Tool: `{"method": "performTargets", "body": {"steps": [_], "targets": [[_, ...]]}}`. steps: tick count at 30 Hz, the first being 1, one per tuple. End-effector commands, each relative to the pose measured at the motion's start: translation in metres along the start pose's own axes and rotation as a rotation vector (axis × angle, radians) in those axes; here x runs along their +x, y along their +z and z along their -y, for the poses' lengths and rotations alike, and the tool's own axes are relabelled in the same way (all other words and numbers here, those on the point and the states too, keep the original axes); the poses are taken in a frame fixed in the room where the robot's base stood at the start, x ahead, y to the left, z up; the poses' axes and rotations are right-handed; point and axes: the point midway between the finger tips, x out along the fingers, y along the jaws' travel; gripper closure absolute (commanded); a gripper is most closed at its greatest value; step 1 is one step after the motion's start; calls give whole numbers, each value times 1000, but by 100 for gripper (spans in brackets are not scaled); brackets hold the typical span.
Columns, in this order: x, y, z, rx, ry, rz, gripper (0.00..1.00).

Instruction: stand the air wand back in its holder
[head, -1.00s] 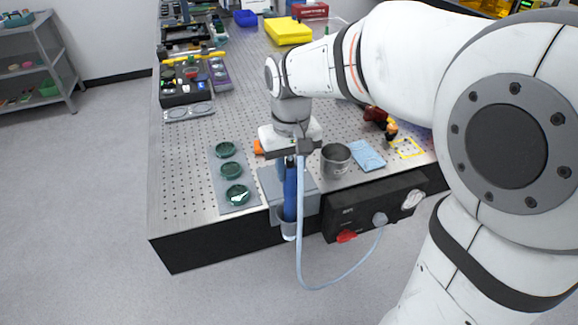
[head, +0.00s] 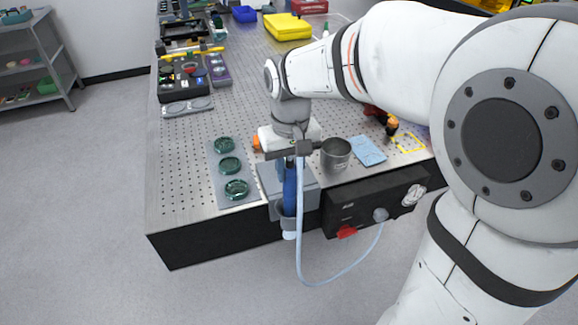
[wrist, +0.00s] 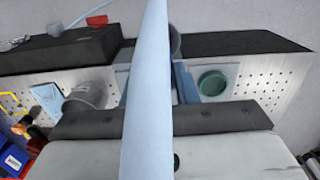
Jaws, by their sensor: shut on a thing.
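The air wand (head: 290,190) is a blue upright handle with a pale hose rising from its top and looping down in front. My gripper (head: 290,155) is shut on its upper part, above the bench's front edge. The grey holder (head: 281,214) is fixed at that edge, below my gripper. The wand's lower part appears to pass down through the holder, with a pale tip showing beneath it; the exact seating is hard to tell. In the wrist view, the pale hose (wrist: 148,90) crosses the middle and hides much of the wand and holder.
A black control box (head: 372,205) with a red knob hangs right of the holder. A metal cup (head: 335,155) and blue cloth (head: 367,151) stand close right. A plate with green discs (head: 229,166) lies left. The hose hangs free in front of the bench.

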Motion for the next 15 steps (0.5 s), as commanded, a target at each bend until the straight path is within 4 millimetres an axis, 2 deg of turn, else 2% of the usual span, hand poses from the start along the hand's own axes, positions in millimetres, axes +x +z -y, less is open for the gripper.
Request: {"method": "performTargets", "body": {"steps": [12, 13, 15], "targets": [[3, 0, 0, -1, 0, 0, 96], [3, 0, 0, -1, 0, 0, 73], [3, 0, 0, -1, 0, 0, 67]]}}
